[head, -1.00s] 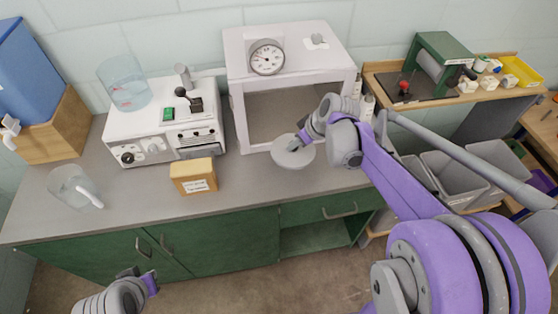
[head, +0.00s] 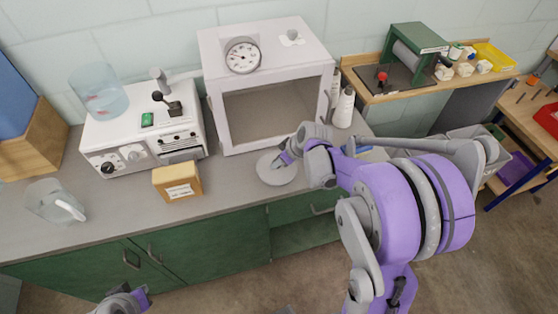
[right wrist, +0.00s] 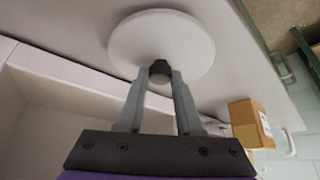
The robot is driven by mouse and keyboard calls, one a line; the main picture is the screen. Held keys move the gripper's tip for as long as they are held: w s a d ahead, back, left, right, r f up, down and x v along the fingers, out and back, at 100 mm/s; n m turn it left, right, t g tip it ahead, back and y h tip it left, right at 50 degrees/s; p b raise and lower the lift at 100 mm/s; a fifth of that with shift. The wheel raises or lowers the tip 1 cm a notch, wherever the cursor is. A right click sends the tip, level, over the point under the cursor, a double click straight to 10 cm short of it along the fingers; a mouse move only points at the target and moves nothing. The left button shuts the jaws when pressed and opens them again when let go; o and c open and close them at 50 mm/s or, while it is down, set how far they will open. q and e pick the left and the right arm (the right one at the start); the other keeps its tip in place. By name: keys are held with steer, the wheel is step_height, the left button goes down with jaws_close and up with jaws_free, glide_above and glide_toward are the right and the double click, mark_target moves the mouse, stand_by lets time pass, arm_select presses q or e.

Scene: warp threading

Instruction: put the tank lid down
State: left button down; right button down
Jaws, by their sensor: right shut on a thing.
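The tank lid is a round, pale grey disc (head: 277,174) at the counter's front part, before the white cabinet. My right gripper (head: 286,158) is shut on the lid's small dark knob. The right wrist view shows the pale disc (right wrist: 160,35) flat beyond the fingertips, with the knob between the fingers (right wrist: 160,75). I cannot tell whether the lid touches the counter or hangs just above it. A clear cylindrical tank (head: 98,92) with something reddish inside stands on the white machine at the left. My left gripper (head: 142,298) shows only partly at the bottom edge; its jaws are unclear.
The white cabinet (head: 268,50) with a dial stands behind the lid. The white machine (head: 130,132), a tan box (head: 178,180) and a clear jug (head: 50,202) are to the left. Grey counter (head: 228,187) is bare between box and lid.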

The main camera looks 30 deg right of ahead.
steer(key=shift+f, duration=0.25)
arm_select(q)
steer(key=shift+f, duration=0.15)
arm_select(e)
steer(key=c, duration=0.6)
jaws_free()
steer(key=shift+r, duration=0.1)
steer(key=shift+o, duration=0.2)
steer(key=shift+s+r, duration=0.1)
steer(key=shift+r, duration=0.35)
steer(key=p+v, duration=0.1)
steer(key=v, duration=1)
arm_select(q)
steer(key=shift+w+r, duration=0.25)
steer(key=shift+r, duration=0.3)
steer(key=shift+w+r, duration=0.2)
steer(key=shift+r, duration=0.3)
arm_select(e)
steer(key=s+a+f+m+h, duration=0.2)
steer(key=s+a+m, duration=0.2)
steer(key=s+a, duration=0.8)
steer(key=shift+s+a, duration=0.3)
steer(key=shift+s, duration=0.5)
